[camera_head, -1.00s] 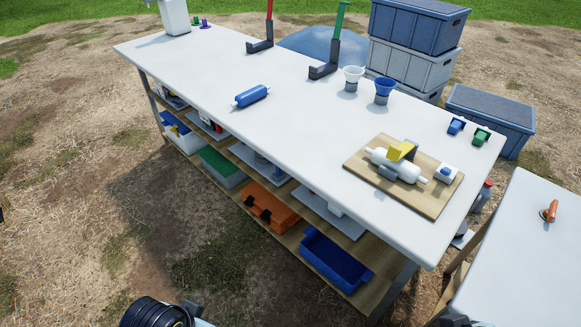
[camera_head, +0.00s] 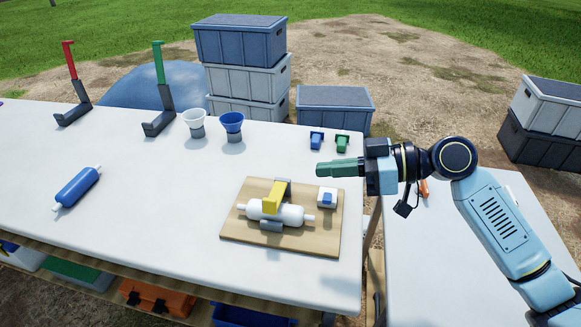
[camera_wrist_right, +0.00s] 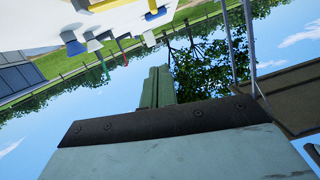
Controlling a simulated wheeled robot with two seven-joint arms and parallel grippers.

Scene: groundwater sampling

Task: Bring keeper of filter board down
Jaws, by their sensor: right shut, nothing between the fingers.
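The filter board (camera_head: 240,238) is a wooden board lying flat on the white table. A white cylindrical filter (camera_head: 290,214) lies across it in a dark grey cradle (camera_head: 270,226). The yellow keeper (camera_head: 274,196) sits over the filter's middle, tilted up towards its dark hinge end at the back. My right gripper (camera_head: 320,169), with green fingers, is shut and empty, above and to the right of the board, pointing left. Its fingers also show in the wrist view (camera_wrist_right: 157,88). My left gripper is out of view.
A blue cylinder (camera_head: 77,187) lies on the table at left. White (camera_head: 194,118) and blue (camera_head: 231,122) funnel cups, small blue (camera_head: 317,140) and green (camera_head: 342,143) clips stand behind the board. Crates (camera_head: 240,75) are stacked beyond. The table between cylinder and board is clear.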

